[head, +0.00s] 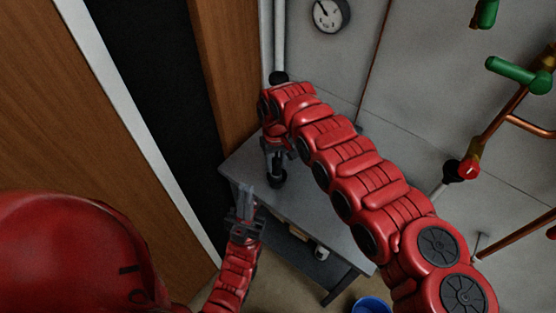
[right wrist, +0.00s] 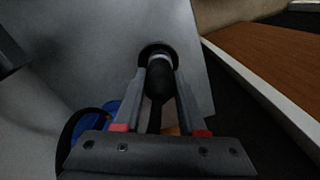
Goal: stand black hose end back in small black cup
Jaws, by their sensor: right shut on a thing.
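My right gripper (head: 275,147) is shut on the black hose end (right wrist: 158,82), which lies between its two fingers in the right wrist view. A pale band shows near the hose end's tip. The small black cup (right wrist: 146,50) is a dark ring around or just behind that tip; it also shows on the grey table in the head view (head: 278,181), below the right gripper. I cannot tell whether the tip is inside the cup or just over it. My left gripper (head: 245,193) is near the table's front left edge, apart from the cup; its jaw opening is unclear.
The grey table (head: 325,227) has free room right of the cup, under my right arm. Pipes with green (head: 517,74) and red (head: 468,169) valve parts line the right wall. A blue bucket (head: 371,305) stands on the floor. A wooden panel is at left.

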